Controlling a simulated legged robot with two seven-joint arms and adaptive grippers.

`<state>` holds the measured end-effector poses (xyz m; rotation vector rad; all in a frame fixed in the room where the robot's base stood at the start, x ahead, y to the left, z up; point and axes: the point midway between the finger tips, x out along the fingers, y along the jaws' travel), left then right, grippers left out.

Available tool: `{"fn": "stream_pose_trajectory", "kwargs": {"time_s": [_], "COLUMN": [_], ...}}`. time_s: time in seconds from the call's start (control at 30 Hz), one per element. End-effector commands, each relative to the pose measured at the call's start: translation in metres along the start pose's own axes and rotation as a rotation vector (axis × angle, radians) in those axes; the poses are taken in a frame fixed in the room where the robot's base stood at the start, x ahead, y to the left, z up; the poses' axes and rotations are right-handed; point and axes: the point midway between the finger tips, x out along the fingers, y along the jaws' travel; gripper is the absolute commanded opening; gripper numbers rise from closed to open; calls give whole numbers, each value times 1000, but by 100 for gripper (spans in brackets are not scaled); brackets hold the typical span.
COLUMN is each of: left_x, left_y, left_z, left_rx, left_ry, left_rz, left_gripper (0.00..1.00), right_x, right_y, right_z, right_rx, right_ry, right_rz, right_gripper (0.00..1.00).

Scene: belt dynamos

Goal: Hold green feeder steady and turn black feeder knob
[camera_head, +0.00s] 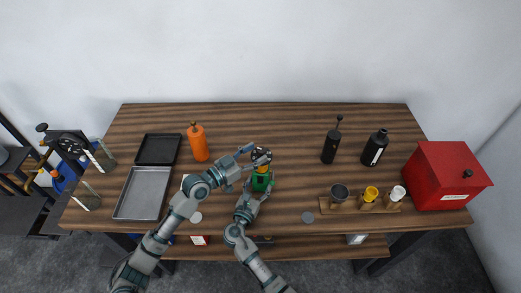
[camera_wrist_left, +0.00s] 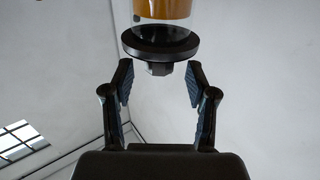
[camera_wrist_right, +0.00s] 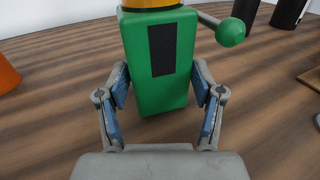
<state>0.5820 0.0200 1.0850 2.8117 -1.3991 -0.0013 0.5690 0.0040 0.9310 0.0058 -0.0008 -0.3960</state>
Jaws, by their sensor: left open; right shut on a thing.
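The green feeder (camera_head: 261,182) stands upright on the wooden table near its middle, with a yellow band and a black knob (camera_head: 261,154) on top. In the right wrist view its green body (camera_wrist_right: 160,90) with a dark panel stands between the fingers of my right gripper (camera_wrist_right: 165,95), which is shut on it low down. In the left wrist view the black knob (camera_wrist_left: 160,45) is a wide disc with a small hub, below a clear and amber section. My left gripper (camera_wrist_left: 160,85) is open, its fingers on either side of the hub without visible contact.
An orange bottle (camera_head: 198,143), a black tray (camera_head: 158,149) and a grey tray (camera_head: 143,193) are left of the feeder.

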Motion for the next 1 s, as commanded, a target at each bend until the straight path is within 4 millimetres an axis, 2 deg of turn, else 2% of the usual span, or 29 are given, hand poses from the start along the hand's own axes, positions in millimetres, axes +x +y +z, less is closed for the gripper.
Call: {"fn": "stream_pose_trajectory", "kwargs": {"time_s": [0.1, 0.2, 0.53, 0.77, 1.0], "left_x": [17, 24, 28, 28, 28], "left_y": [-1, -1, -1, -1, -2], "left_z": [-1, 0, 0, 0, 0], "left_rx": [-3, -1, 0, 0, 3], "left_ry": [3, 2, 1, 1, -2], "left_rz": [0, -1, 0, -1, 20], "left_gripper": [57, 57, 57, 0, 0], "right_x": [0, 0, 0, 0, 0], "right_y": [-1, -1, 0, 0, 0], "right_z": [-2, -2, -2, -2, -2], "right_rx": [-2, -2, -2, -1, -1], "right_ry": [4, 4, 3, 3, 3], "right_rz": [-2, -2, -2, -2, -2], "right_gripper": [0, 0, 0, 0, 0]}}
